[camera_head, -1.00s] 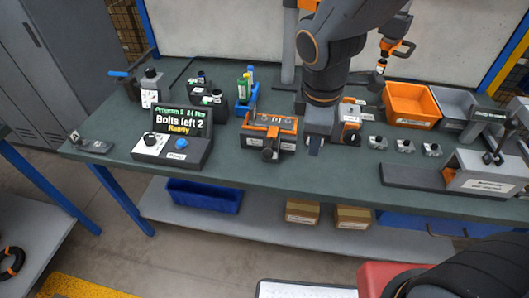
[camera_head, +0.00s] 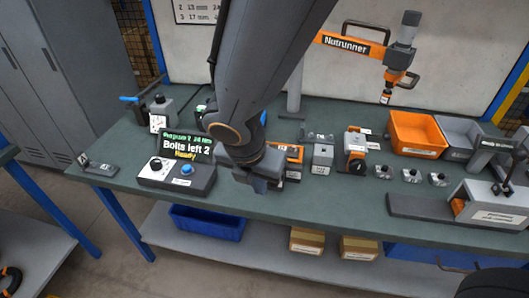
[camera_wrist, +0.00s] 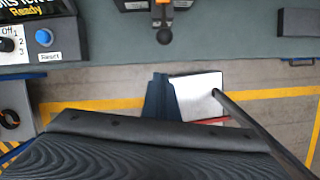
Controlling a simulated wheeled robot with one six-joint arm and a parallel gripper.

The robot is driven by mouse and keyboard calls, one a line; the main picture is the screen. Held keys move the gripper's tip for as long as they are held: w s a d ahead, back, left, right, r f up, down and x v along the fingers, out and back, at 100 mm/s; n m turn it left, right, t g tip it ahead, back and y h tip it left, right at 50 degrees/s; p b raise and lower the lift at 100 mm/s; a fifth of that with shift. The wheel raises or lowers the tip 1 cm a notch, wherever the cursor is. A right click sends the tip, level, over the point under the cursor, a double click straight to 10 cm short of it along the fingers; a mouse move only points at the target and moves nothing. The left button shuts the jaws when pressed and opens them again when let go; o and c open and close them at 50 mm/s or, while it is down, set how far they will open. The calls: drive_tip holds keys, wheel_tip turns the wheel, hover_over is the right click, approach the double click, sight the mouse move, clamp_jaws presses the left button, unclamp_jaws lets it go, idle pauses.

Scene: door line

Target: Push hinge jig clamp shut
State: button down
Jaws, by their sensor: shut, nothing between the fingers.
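The hinge jig (camera_head: 293,153) is an orange and dark fixture on the green bench, right of the display box; my arm hides much of it in the head view. Its clamp lever ends in a dark ball knob (camera_wrist: 164,36), which points toward the bench's front edge in the wrist view. Whether the clamp is open or shut I cannot tell. My gripper (camera_head: 262,186) is shut and empty, pointing down near the front edge, in front and left of the jig's visible part. Its fingertips are not clear in the wrist view, so contact with the lever cannot be told.
The display box (camera_head: 178,165) with a blue button stands close left of my gripper. A grey block (camera_head: 322,156) and an orange device (camera_head: 356,146) stand right of the jig. Several small parts, an orange bin (camera_head: 417,133) and a hanging nutrunner (camera_head: 398,62) are further right.

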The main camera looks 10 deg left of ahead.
drive_tip(key=w+d+f, duration=0.1)
drive_tip(key=w+f, duration=0.3)
drive_tip(key=w, duration=0.1)
drive_tip(key=shift+d+f, duration=0.2)
drive_tip(key=shift+f, duration=0.15)
drive_tip(key=shift+w+p, duration=0.1)
drive_tip(key=shift+p, duration=0.25)
drive_tip(key=shift+w+d+p, duration=0.1)
drive_tip(key=shift+w+p, duration=0.7)
drive_tip(key=shift+w, duration=0.65)
drive_tip(key=shift+s+r, duration=0.1)
